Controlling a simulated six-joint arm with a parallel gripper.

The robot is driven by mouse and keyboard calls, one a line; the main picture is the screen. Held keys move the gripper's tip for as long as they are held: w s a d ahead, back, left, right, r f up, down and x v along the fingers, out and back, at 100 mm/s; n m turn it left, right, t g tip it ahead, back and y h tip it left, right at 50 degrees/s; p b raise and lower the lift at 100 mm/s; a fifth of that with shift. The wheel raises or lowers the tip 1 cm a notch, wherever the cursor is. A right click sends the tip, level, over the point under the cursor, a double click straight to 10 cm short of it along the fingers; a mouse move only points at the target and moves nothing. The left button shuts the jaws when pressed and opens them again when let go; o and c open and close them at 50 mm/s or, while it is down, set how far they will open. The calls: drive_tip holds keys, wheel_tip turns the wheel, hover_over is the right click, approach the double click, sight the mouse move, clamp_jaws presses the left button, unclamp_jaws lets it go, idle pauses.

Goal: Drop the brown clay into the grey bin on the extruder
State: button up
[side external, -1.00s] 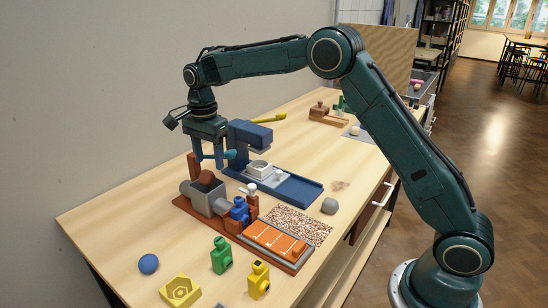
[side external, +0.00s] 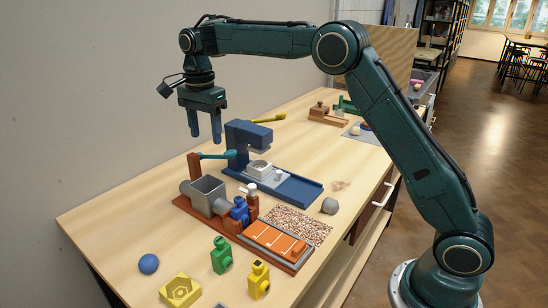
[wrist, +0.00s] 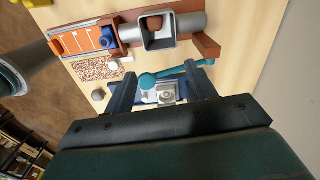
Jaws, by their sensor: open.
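The grey bin (side external: 222,198) is an open square hopper on the reddish-brown extruder (side external: 181,203). It also shows in the wrist view (wrist: 174,43). The brown clay (wrist: 155,23) lies inside the bin in the wrist view; in the side view the bin's wall hides it. My gripper (side external: 205,138) is open and empty, raised above the extruder with its fingers pointing down. Its two fingers also show apart in the wrist view (wrist: 160,74), with nothing held between them.
The extruder's teal lever (side external: 216,155) reaches out from its post below my fingers. A blue press (side external: 247,140) stands just behind. A blue ball (side external: 149,264), a yellow die (side external: 180,290) and green (side external: 221,256) and yellow (side external: 259,281) pieces lie in front. Bare table lies to the left.

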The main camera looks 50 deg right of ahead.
wheel_tip(320, 180, up, 7)
drive_tip(key=shift+f, duration=0.15)
idle(0.4)
idle(0.4)
drive_tip(key=s+d+r+n+t, duration=0.1)
drive_tip(key=s+r+n, duration=0.25)
drive_tip(key=s, duration=0.55)
drive_tip(key=s+d+r+n+t, duration=0.1)
drive_tip(key=s+r+n+t, duration=0.15)
drive_tip(key=s+n, duration=0.45)
drive_tip(key=s+f+n+t, duration=0.1)
drive_tip(key=s+f+n, duration=0.2)
drive_tip(key=s, duration=0.8)
drive_tip(key=s+d+f+n+t, duration=0.1)
drive_tip(key=s+f+n, duration=0.2)
drive_tip(key=s+f, duration=0.4)
drive_tip(key=s, duration=0.4)
drive_tip(key=shift+s+f, duration=0.15)
drive_tip(key=shift+f, duration=0.05)
